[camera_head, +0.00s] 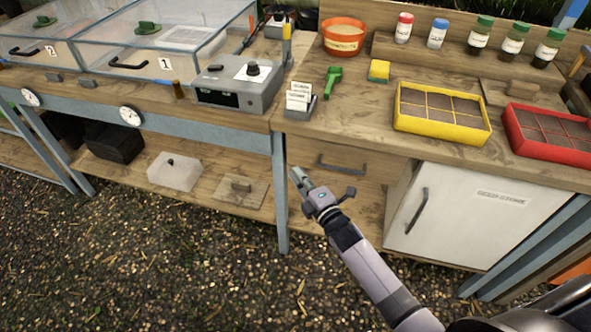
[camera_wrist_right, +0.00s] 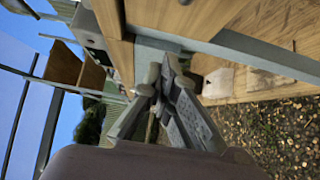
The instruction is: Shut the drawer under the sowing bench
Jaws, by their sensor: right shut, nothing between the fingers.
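The wooden drawer front (camera_head: 325,152) is under the bench in the head view, left of the white cabinet door, with a dark bar handle (camera_head: 342,168). Whether it stands out or lies flush is hard to tell from this angle. My right gripper (camera_head: 298,174) is in front of the drawer's left part, left of the handle and near the blue-grey bench leg. It looks clear of the handle. In the right wrist view the gripper (camera_wrist_right: 160,75) is shut and empty, pointing towards wooden panels and blue-grey framing. My left gripper does not show.
The sowing bench top (camera_head: 365,110) carries a yellow seed tray (camera_head: 398,120), a red tray (camera_head: 512,138) and several bottles. The white cabinet door (camera_head: 470,225) is right of the drawer. A blue-grey leg (camera_head: 280,190) stands left. Gravel in front is open.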

